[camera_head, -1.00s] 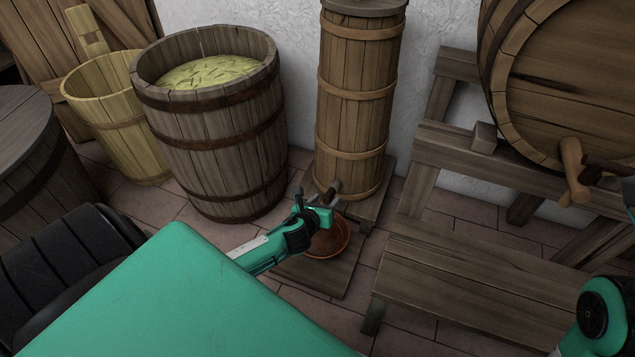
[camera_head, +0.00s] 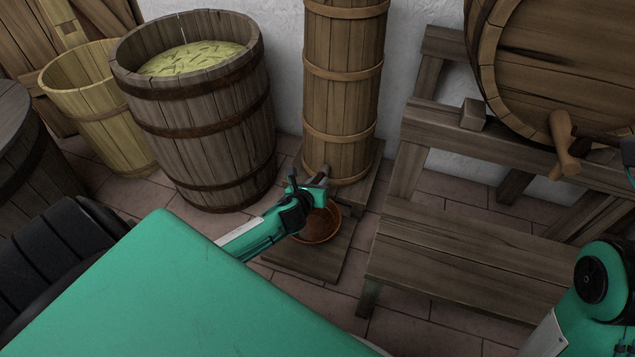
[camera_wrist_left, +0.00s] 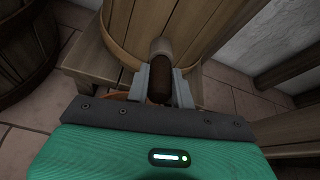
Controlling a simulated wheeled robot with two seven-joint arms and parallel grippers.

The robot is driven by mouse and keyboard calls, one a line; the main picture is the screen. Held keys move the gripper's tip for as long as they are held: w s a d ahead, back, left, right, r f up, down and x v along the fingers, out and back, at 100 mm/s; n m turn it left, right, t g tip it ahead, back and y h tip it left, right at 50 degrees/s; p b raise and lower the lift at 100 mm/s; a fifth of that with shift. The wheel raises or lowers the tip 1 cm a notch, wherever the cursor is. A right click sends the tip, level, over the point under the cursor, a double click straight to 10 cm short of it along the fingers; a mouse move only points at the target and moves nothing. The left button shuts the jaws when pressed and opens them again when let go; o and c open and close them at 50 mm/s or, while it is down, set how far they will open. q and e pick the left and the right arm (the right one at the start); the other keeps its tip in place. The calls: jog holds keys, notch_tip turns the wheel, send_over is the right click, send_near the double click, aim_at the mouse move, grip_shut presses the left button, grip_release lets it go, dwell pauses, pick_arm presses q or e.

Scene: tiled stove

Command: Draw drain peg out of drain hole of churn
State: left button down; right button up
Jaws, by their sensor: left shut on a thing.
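The churn (camera_head: 342,95) is a tall, narrow, upright wooden vessel with light hoops, standing on a low wooden stand. A short pale stub (camera_wrist_left: 160,48) juts from low on its front at the drain hole. The dark brown drain peg (camera_wrist_left: 159,84) lies in line with this stub, its far end at the stub's mouth; I cannot tell how much sits inside. My left gripper (camera_wrist_left: 160,92) is shut on the peg, one grey finger on each side. In the head view the left gripper (camera_head: 311,190) is at the churn's foot. Only a sliver of my right gripper (camera_head: 629,155) shows at the right edge.
A reddish-brown bowl (camera_head: 318,226) stands on a low board (camera_head: 325,257) below the left gripper. A large tub (camera_head: 200,130) stands left of the churn. At right are a wooden bench (camera_head: 460,255) and a cask (camera_head: 560,60) with a wooden tap (camera_head: 563,145).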

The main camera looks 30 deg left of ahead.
pick_arm(q)
jog(key=shift+f+p+v, duration=0.15)
jog(key=shift+p+v, duration=0.65)
jog(key=shift+v, duration=0.6)
jog(key=shift+f+p+v, duration=0.15)
jog(key=shift+p+v, duration=0.6)
jog(key=shift+v, duration=0.65)
jog(key=shift+s+d, duration=0.15)
jog(key=shift+d, duration=0.05)
jog(key=p+v, duration=0.1)
jog(key=v, duration=0.1)
jog(key=p+v, duration=0.1)
jog(key=v, duration=0.1)
jog(key=shift+d+f, duration=0.1)
jog(key=shift+f, duration=0.15)
